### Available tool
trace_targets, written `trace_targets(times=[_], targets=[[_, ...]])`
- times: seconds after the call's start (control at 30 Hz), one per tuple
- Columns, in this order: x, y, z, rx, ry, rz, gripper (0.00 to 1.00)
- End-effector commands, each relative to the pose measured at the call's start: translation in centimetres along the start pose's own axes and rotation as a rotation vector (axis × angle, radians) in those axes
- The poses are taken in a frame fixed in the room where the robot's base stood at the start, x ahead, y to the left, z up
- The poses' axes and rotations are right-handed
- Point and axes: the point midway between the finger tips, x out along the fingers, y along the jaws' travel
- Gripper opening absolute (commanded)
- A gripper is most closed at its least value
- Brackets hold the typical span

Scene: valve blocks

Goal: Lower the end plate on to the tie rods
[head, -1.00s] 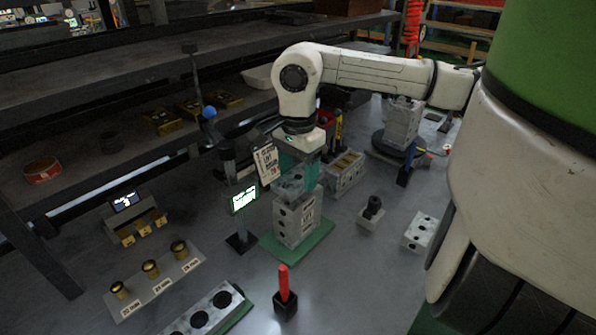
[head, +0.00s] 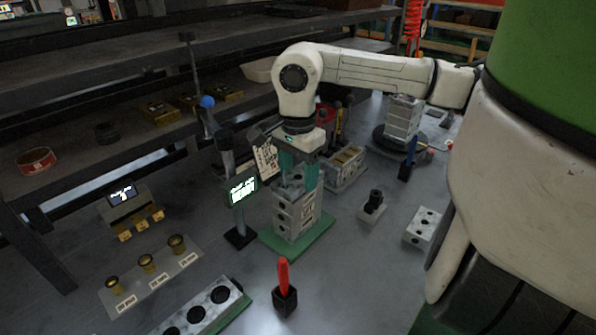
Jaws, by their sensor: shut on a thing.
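My gripper (head: 298,172) has teal fingers and points down over the valve block stack (head: 297,213), which stands on a green mat (head: 316,240). It is shut on the end plate (head: 290,184), a grey metallic piece at the top of the stack. The end plate is partly hidden by the fingers. It looks very close to the stack's top, but I cannot tell whether it touches. The tie rods cannot be made out between plate and stack.
A display on a post (head: 243,190) stands close on the left of the stack. A red-handled tool in a black holder (head: 285,289) stands in front. A brass-part rack (head: 150,277) is at left. Some floor between is clear.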

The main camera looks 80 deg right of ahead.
Motion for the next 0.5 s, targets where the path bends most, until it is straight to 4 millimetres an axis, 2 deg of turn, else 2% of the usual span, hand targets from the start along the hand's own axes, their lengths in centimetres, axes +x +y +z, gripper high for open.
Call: trace_targets(times=[0.23, 0.27, 0.5], targets=[[0.62, -0.01, 0.0, 0.0, 0.0, 0.0, 0.2], [0.52, -0.01, 0.0, 0.0, 0.0, -0.001, 0.63], [0.49, -0.01, 0.0, 0.0, 0.0, 0.0, 0.86]])
